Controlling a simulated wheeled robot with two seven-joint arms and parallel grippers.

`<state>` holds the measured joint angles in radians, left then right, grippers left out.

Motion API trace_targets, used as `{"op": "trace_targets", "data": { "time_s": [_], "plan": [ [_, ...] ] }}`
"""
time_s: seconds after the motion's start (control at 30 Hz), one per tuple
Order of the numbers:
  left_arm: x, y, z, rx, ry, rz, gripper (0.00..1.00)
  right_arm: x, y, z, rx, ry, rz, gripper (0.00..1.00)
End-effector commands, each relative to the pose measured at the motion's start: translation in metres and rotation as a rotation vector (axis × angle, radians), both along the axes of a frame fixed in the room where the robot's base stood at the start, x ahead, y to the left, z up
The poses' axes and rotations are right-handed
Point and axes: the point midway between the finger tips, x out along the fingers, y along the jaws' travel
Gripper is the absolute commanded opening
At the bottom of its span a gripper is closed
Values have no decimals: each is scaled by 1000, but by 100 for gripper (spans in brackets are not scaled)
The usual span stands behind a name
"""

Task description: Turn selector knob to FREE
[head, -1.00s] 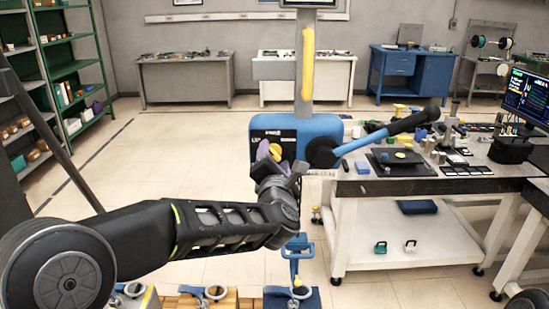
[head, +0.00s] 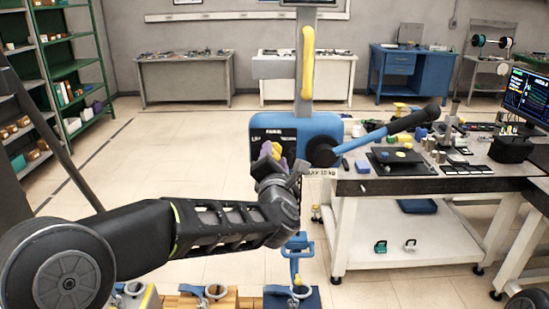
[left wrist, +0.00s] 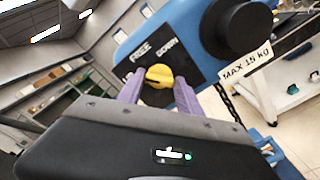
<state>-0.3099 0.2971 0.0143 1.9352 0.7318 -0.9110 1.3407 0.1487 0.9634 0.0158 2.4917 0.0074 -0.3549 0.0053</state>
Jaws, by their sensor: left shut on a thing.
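The yellow selector knob (head: 276,149) sits on a black label plate (head: 258,141) on the blue hoist body (head: 320,126). In the left wrist view the knob (left wrist: 158,76) lies between the purple fingers of my left gripper (left wrist: 158,88), which is shut on it. FREE and DOWN show on the plate above the knob; the label at its left is mostly hidden. I cannot tell surely which label the knob points to. In the head view my left gripper (head: 278,163) hides the lower part of the knob and plate. My right gripper is not in view.
A blue lever with a black grip (head: 385,131) reaches right from the hoist's black hub (head: 320,152), close to the gripper. A workbench (head: 400,187) with tools stands at right. A blue hook (head: 297,250) hangs below. The floor at left is open.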

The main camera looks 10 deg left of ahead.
Motion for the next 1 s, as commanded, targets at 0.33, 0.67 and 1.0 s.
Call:
{"op": "trace_targets", "data": {
  "time_s": [0.33,0.67,1.0],
  "plan": [
    [0,-1,-2,164,43,-2,1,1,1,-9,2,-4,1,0],
    [0,-2,-2,418,107,-3,1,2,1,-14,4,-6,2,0],
    [0,-1,-2,608,156,-2,1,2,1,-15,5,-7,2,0]
  ]
}}
